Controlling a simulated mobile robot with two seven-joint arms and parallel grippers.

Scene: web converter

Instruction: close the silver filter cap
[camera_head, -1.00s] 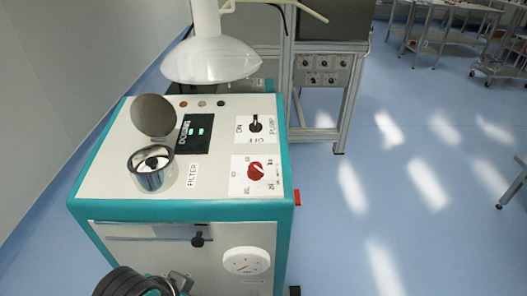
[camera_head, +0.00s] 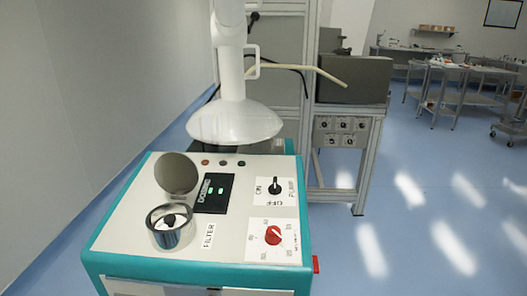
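The silver filter cap (camera_head: 176,173) is a round grey disc standing raised, tilted up behind the filter opening. The filter cup (camera_head: 170,228) is a shiny metal cylinder with a dark knob inside, open at the top. It sits on the left part of the machine's white top panel, left of the FILTER label (camera_head: 209,236). Neither of my grippers shows in the head view.
The teal-edged machine (camera_head: 205,271) also carries a small display (camera_head: 214,193), a black pump switch (camera_head: 275,186) and a red knob (camera_head: 273,235). A white hood (camera_head: 235,123) hangs over its back edge.

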